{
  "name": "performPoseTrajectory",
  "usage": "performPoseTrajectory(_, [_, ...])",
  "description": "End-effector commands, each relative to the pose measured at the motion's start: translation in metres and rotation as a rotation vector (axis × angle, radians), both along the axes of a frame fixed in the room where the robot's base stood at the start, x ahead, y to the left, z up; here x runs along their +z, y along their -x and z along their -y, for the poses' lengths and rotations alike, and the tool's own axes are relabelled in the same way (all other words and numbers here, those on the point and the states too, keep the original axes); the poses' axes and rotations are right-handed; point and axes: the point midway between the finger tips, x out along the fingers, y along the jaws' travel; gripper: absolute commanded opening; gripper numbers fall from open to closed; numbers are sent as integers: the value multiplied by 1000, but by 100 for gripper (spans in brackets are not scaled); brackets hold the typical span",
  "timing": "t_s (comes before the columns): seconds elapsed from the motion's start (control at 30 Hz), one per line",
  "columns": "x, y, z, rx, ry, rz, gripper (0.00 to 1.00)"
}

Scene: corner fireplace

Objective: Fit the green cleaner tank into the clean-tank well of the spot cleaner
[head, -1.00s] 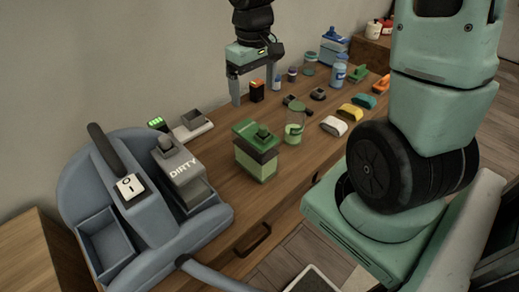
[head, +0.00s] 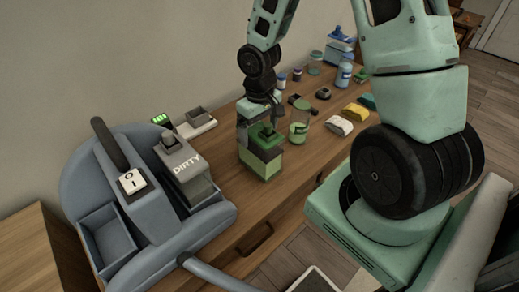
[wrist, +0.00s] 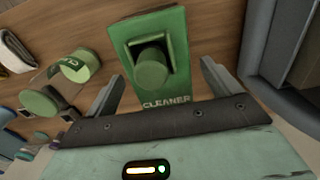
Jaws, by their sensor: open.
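The green cleaner tank (head: 262,165) stands upright on the wooden counter, right of the spot cleaner. Its dark green top with a knob and the word CLEANER shows in the wrist view (wrist: 172,88). My gripper (head: 260,125) is open just above the tank top. In the wrist view my gripper's fingers (wrist: 160,88) lie to either side of the tank's near end; contact cannot be told. The blue-grey spot cleaner (head: 150,210) stands at the left. Its left well (head: 108,238) is empty. The grey DIRTY tank (head: 186,168) sits on its right side.
A jar with green contents (head: 299,128) stands close right of the tank. White (head: 339,126) and yellow (head: 355,112) brushes or sponges lie beyond. A grey tray-like device (head: 197,124) is by the wall. A hose (head: 215,278) curves across the front.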

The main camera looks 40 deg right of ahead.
Motion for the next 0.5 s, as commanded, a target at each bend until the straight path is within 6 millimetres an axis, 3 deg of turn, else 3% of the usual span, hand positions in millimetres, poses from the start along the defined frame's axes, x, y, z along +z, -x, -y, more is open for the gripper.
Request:
performPoseTrajectory(0.1, [-10,0,-1,2,0,-1,89])
performPoseTrajectory(0.33, [-10,0,0,1,1,1,89])
performPoseTrajectory(0.37, [-10,0,0,1,1,0,84])
performPoseTrajectory(0.5, [-10,0,0,1,0,0,45])
